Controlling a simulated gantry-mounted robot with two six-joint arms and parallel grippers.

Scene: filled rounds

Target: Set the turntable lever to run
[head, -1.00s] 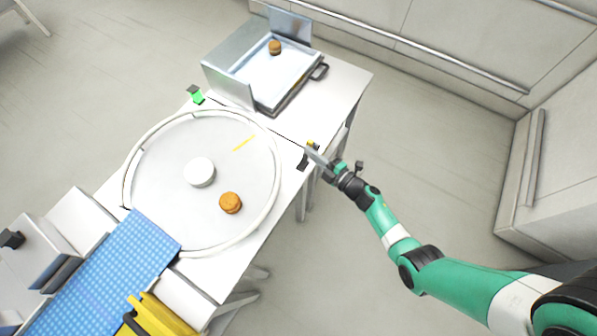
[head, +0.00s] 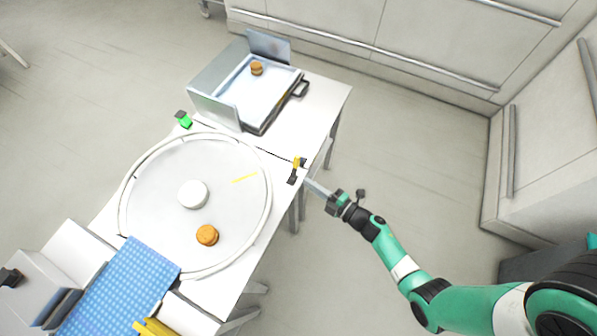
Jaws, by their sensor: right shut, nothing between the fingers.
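The round grey turntable (head: 160,225) lies on the white table, with a white hub (head: 193,194) at its middle and a brown filled round (head: 207,235) on its disc. A small lever with a yellow handle (head: 296,163) and black base parts stands at the table's right edge, beside the turntable. My right gripper (head: 309,184) is shut and empty, just right of and below the lever, past the table edge. A small gap seems to lie between them. My left gripper is not in view.
A metal-walled tray (head: 233,113) at the table's far end holds another brown round (head: 257,68). A blue belt (head: 125,290) and a yellow part (head: 155,328) are at the near end. The floor right of the table is clear.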

